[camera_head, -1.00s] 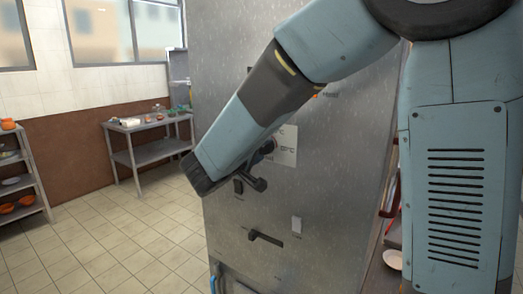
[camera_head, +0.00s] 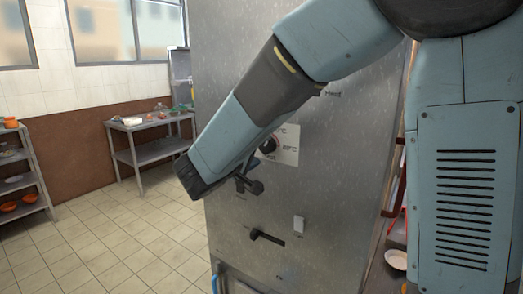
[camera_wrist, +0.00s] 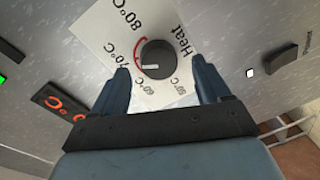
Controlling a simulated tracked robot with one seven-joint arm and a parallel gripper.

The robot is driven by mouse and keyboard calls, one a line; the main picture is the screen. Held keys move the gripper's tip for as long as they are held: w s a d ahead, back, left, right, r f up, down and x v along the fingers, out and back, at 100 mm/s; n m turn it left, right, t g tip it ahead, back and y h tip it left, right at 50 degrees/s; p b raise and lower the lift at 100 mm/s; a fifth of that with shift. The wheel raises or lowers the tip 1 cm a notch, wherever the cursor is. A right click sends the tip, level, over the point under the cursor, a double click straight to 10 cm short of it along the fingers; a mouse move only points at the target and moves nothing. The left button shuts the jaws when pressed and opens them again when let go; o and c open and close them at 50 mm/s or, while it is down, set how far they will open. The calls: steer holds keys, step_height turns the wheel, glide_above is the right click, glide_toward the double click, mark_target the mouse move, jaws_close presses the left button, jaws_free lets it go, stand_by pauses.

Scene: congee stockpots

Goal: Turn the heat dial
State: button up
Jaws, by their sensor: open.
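The heat dial is a round black knob (camera_wrist: 158,58) with a pale pointer mark, on a white plate (camera_wrist: 110,25) printed with temperatures and the word Heat. In the head view the dial (camera_head: 268,146) shows beside my forearm on the steel cabinet's front. My gripper (camera_wrist: 163,80) is open. In the wrist view its two blue fingers stand on either side of the knob's lower part, with a gap to it on both sides. I cannot tell how far the fingertips are from the panel. In the head view the gripper (camera_head: 250,184) is partly hidden by my wrist.
The steel cabinet (camera_head: 330,200) fills the middle. A lever (camera_head: 266,237) and a small light plate (camera_head: 299,224) sit below the dial. An orange-lit display (camera_wrist: 60,103) lies beside it in the wrist view. A steel table (camera_head: 150,125) stands at the back left; tiled floor is clear.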

steer(key=f+v, duration=0.1)
steer(key=v, duration=1)
steer(key=shift+s+a+r, duration=0.2)
steer(key=shift+r, duration=0.25)
steer(key=s+d+f+m+g, duration=0.15)
steer(key=d+g, duration=0.25)
steer(key=d, duration=0.6)
steer(key=s+d+m+g, duration=0.2)
steer(key=d+g, duration=0.3)
steer(key=d, duration=0.4)
steer(key=s+d+m+y, duration=0.3)
steer(key=s+d+y, duration=0.5)
steer(key=s+y, duration=0.1)
steer(key=shift+s+f+t+y, duration=0.3)
steer(key=shift+s+f+y, duration=0.15)
steer(key=shift+s, duration=0.25)
